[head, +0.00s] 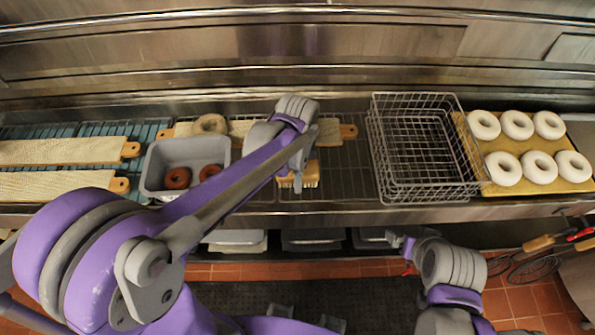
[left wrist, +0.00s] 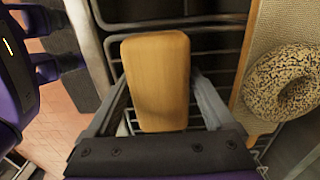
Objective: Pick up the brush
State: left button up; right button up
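The brush (head: 311,174) has a wooden block and pale bristles, and it is on the wire rack below my left gripper in the head view. In the left wrist view its wooden block (left wrist: 157,75) lies between the two fingers of my left gripper (left wrist: 160,88). The fingers are apart, one along each long side, with little gap; firm contact does not show. In the head view my left arm hides part of the brush. My right gripper (head: 404,246) is in front of the counter, away from the brush, and its fingers are too small to read.
A grey bin (head: 160,165) with two brown bagels stands left of the brush. Behind it is a board (head: 245,129) with a seeded bagel (head: 210,124). Wire baskets (head: 420,150) stand to the right, beside a tray (head: 492,187) of white bagels. Rack between brush and baskets is clear.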

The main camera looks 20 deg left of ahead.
pick_arm(q)
jog(key=c, duration=1.2)
jog(key=shift+c, duration=0.2)
jog(key=shift+r, duration=0.1)
notch_tip(320, 180, up, 10)
jog(key=shift+f, duration=0.1)
